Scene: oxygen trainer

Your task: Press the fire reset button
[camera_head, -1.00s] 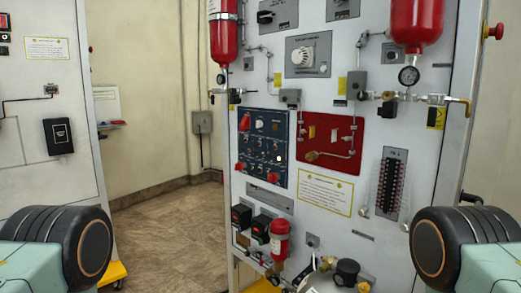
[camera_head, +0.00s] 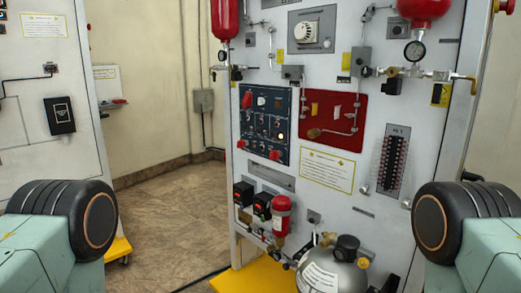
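The trainer board (camera_head: 340,225) stands upright ahead of me. It carries a dark blue control panel (camera_head: 265,140) with red knobs, small switches and a small lit lamp (camera_head: 281,135). A red panel (camera_head: 332,118) with a lever and pale switches sits right of it. The labels are too small to read, so I cannot tell which control is the fire reset button. Neither gripper is in view; only parts of my own arms show at the lower left and lower right.
Red cylinders (camera_head: 223,18) hang at the top of the board. A gas tank (camera_head: 325,272) and a yellow base (camera_head: 245,278) are at its foot. Another white panel (camera_head: 45,120) stands at the left. Open floor (camera_head: 165,215) lies between them.

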